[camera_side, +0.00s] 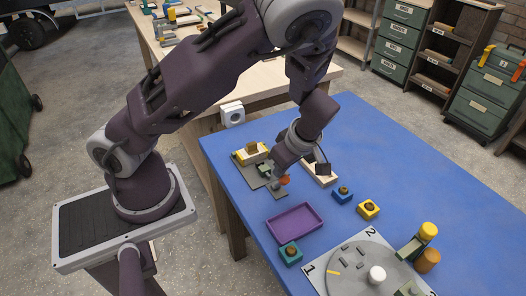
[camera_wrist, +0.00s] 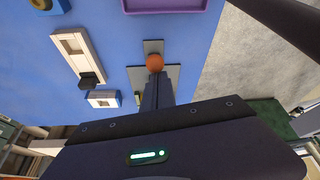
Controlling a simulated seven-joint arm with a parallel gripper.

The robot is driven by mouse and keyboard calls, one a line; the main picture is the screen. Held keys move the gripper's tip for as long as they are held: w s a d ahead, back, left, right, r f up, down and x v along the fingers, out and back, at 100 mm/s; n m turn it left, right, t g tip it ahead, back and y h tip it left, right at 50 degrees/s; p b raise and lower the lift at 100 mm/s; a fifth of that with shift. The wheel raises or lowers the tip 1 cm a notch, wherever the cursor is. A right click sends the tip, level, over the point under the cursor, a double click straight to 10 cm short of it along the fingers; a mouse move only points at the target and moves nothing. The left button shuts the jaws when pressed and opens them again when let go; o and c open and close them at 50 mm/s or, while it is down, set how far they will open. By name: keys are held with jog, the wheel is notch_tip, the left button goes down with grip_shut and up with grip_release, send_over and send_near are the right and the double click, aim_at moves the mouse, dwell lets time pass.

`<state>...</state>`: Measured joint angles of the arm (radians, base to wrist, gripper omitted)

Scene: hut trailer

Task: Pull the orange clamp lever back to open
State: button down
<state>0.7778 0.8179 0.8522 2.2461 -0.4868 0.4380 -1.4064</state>
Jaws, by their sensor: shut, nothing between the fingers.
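The orange ball knob of the clamp lever (camera_side: 285,180) shows at the tip of my gripper in the side view. It also shows in the wrist view (camera_wrist: 155,62), just beyond the fingertips. The rest of the lever is hidden by my fingers. Grey plates of the clamp (camera_wrist: 153,46) lie around and below the knob. My gripper (camera_wrist: 157,76) is shut and empty, with its fingers pointing down beside the knob. I cannot tell whether the fingers touch the knob.
A purple tray (camera_side: 294,222) lies in front of the clamp. A wooden fixture with a dark piece (camera_wrist: 78,55) stands beside it. Blue (camera_side: 342,195), yellow (camera_side: 368,210) and teal (camera_side: 290,254) blocks stand nearby. A grey turntable (camera_side: 350,277) is at the front. The blue table's far right is clear.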

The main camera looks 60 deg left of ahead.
jog(key=v, duration=0.9)
jog(key=shift+s+d, duration=0.35)
jog(key=shift+d, duration=0.05)
jog(key=shift+r, duration=0.1)
jog(key=s+r+m+t+h, duration=0.4)
jog(key=s+r+m+t, duration=0.2)
jog(key=s+r+m, duration=0.9)
jog(key=r+m, duration=0.1)
jog(key=m, duration=0.4)
jog(key=shift+s+h, duration=0.3)
jog(key=shift+s, duration=0.1)
